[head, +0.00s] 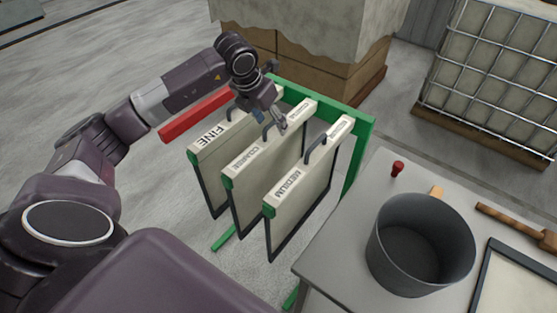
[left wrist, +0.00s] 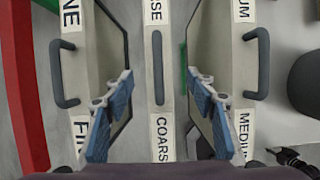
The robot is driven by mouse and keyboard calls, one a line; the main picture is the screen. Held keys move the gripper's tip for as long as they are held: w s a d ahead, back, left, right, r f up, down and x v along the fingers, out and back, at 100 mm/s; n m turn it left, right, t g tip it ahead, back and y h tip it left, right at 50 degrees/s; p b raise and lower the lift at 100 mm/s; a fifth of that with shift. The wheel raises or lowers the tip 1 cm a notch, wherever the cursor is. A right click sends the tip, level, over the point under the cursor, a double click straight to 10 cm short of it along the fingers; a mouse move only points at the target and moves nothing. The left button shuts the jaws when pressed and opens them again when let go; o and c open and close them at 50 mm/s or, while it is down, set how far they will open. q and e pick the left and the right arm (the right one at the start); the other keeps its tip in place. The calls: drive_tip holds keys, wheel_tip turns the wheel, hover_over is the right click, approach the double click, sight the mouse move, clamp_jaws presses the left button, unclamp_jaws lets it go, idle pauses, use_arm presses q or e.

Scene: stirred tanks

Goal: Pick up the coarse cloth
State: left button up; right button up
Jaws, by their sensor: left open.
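The coarse cloth (head: 250,190) is a pale panel with a dark edge, labelled COARSE, hanging upright between the panels marked FINE and MEDIUM. Its top bar has a dark handle, seen from above in the left wrist view (left wrist: 157,68). My left gripper (head: 272,120) is over this panel's top bar. Its blue-padded fingers (left wrist: 160,88) are open, one on each side of the bar, with a gap to the handle. In the head view the gripper partly covers the handle.
The fine cloth (head: 206,160) and medium cloth (head: 302,190) hang close on either side, on a green rack (head: 357,150). A red bar (head: 195,116) is at the left. A grey table (head: 345,220) with a dark pot (head: 420,245) stands at the right.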

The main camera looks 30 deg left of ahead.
sight(274, 132)
use_arm(q)
drive_tip(key=shift+f, duration=0.4)
drive_tip(key=p+x, duration=0.2)
drive_tip(key=p, duration=0.1)
drive_tip(key=shift+f, duration=0.35)
drive_tip(key=x, duration=0.2)
drive_tip(key=shift+w+f+p, duration=0.25)
drive_tip(key=shift+f+p, duration=0.05)
drive_tip(key=shift+p, duration=0.1)
drive_tip(key=shift+w+f, duration=0.1)
drive_tip(key=shift+f, duration=0.3)
drive_tip(key=c, duration=1)
drive_tip(key=shift+r, duration=0.1)
clamp_jaws()
use_arm(e)
drive_tip(key=s+r, duration=0.1)
drive_tip(key=r, duration=0.1)
drive_tip(key=s+r, duration=0.1)
drive_tip(key=r, duration=0.1)
drive_tip(key=shift+s+a, duration=0.15)
drive_tip(key=shift+s, duration=0.25)
